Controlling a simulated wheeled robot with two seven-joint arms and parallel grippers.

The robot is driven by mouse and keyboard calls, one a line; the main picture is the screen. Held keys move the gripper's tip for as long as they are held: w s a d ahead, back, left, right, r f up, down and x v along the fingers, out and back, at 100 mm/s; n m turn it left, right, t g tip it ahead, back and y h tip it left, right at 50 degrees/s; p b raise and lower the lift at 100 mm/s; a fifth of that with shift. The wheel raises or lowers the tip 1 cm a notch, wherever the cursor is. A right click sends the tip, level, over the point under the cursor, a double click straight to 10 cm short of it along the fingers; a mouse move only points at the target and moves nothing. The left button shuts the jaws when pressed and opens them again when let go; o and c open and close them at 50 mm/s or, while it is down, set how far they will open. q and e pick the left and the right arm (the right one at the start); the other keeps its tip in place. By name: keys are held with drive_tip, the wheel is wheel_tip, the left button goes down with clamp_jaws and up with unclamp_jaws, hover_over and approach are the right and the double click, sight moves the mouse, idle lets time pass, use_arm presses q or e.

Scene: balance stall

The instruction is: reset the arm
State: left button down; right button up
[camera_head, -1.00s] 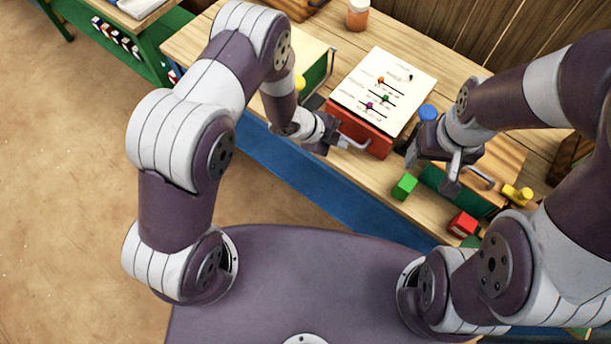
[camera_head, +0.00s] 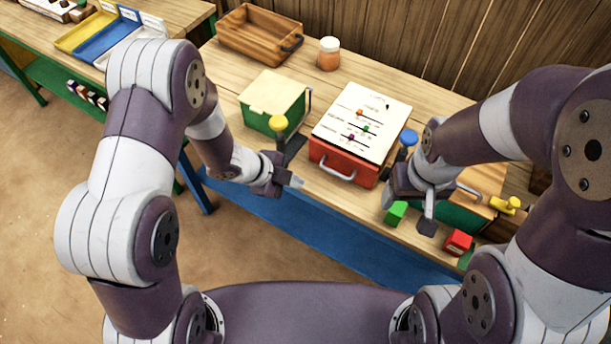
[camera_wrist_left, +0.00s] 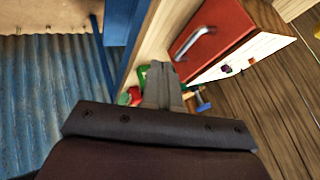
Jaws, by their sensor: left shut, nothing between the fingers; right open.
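My left gripper (camera_head: 293,182) is shut and empty, in front of the bench edge, to the left of the red box's handle. In the left wrist view its closed fingers (camera_wrist_left: 162,86) point toward the bench edge. My right gripper (camera_head: 408,214) is open, over the front right of the bench, near a green cube (camera_head: 396,212). I see nothing held in it.
A red box (camera_head: 335,165) with a metal handle and a white, bead-marked top stands mid-bench. A green box (camera_head: 262,119), yellow knob (camera_head: 278,123), jar (camera_head: 329,54) and wooden crate (camera_head: 262,36) stand left and behind. A red cube (camera_head: 458,242) lies front right.

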use_arm(q)
drive_tip(key=s+a+r+n+y, duration=0.25)
drive_tip(key=a+n+y, duration=0.55)
drive_tip(key=a+n, duration=0.5)
drive_tip(key=s+a+r+n+g+b, duration=0.1)
drive_tip(key=s+r+n, duration=0.7)
drive_tip(key=n, duration=0.1)
drive_tip(key=shift+s+a+r+g+h, duration=0.15)
drive_tip(key=shift+a+r+g+h, duration=0.15)
drive_tip(key=shift+g, duration=0.1)
drive_tip(key=shift+s, duration=0.1)
